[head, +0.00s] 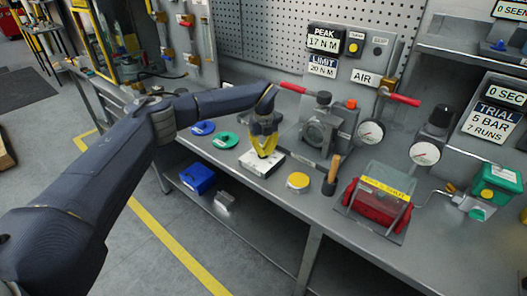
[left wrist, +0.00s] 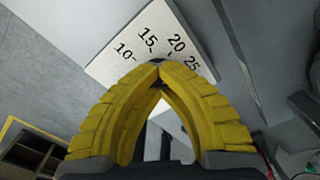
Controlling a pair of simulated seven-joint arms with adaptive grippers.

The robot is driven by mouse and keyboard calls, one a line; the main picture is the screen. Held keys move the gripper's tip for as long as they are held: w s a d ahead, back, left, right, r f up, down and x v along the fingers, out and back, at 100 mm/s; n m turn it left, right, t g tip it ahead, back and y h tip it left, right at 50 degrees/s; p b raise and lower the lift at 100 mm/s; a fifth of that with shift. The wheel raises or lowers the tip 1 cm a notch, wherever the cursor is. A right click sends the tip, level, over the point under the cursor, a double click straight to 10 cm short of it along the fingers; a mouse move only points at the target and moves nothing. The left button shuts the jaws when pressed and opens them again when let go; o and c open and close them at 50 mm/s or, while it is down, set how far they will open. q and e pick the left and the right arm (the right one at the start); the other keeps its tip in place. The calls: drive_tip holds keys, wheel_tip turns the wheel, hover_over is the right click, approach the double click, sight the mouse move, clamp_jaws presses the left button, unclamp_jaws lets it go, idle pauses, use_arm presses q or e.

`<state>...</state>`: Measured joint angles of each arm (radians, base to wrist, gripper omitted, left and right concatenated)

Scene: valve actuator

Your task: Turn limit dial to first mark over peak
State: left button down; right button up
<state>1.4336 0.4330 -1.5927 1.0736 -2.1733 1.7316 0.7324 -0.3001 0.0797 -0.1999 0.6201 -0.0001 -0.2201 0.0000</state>
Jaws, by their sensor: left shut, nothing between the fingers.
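The limit dial's white scale plate (head: 258,166) lies at the front of the bench. In the left wrist view the plate (left wrist: 118,68) shows marks 10, 15, 20 and 25. My left gripper (head: 264,154) points down over this plate, its yellow fingertips (left wrist: 160,72) together with nothing between them. The dial's knob is mostly hidden behind the fingers; I cannot tell whether they touch it, nor see a pointer. The PEAK display (head: 324,39) reads 17 N M. The LIMIT display (head: 323,66) reads 20 N M. My right gripper is not in view.
Right of the plate are a yellow disc (head: 298,181) and a wooden-handled tool (head: 332,176). Behind them stands the grey valve actuator (head: 322,128) with red handles and gauges. Green (head: 225,140) and blue (head: 203,128) discs lie left. A red item under a clear guard (head: 378,200) stands right.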

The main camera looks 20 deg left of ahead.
use_arm(q)
drive_tip(key=n, duration=0.5)
drive_tip(key=shift+a+n, duration=0.15)
drive_tip(key=shift+n, duration=0.15)
drive_tip(key=shift+a+n, duration=0.1)
drive_tip(key=shift+n, duration=2.2)
drive_tip(key=shift+s+f, duration=0.1)
drive_tip(key=c, duration=2.1)
unclamp_jaws()
drive_tip(key=o, duration=0.8)
drive_tip(key=shift+a, duration=0.15)
drive_tip(key=o, duration=0.4)
drive_tip(key=shift+d, duration=0.2)
